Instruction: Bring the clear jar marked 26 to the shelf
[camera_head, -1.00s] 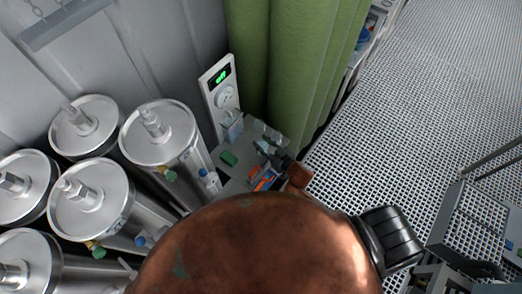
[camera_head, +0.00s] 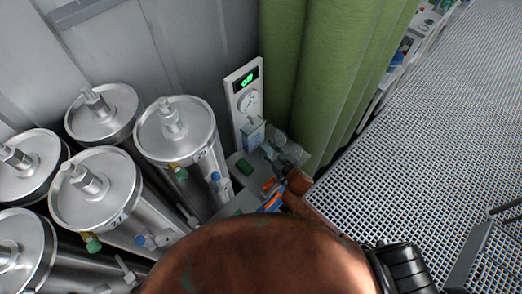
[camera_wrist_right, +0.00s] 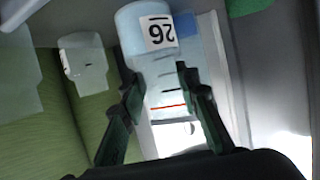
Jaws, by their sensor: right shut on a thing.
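The clear jar (camera_wrist_right: 146,22), bluish with a black 26 on a white label, shows upside down at the top of the right wrist view. My right gripper (camera_wrist_right: 156,76) is shut on it, with one dark finger on each side. In the head view the right gripper (camera_head: 281,164) is small and partly hidden, near the foot of the green curtain. A pale bluish jar (camera_head: 252,134) shows there in front of the white panel; its label cannot be read. My left gripper is not in view.
Several steel vessels (camera_head: 176,128) stand at the left. A white panel (camera_head: 241,90) with a gauge and green display is beside the green curtain (camera_head: 335,75). Another clear jar (camera_wrist_right: 84,62) is close left of the gripper in the wrist view. Open grating floor (camera_head: 430,140) lies right.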

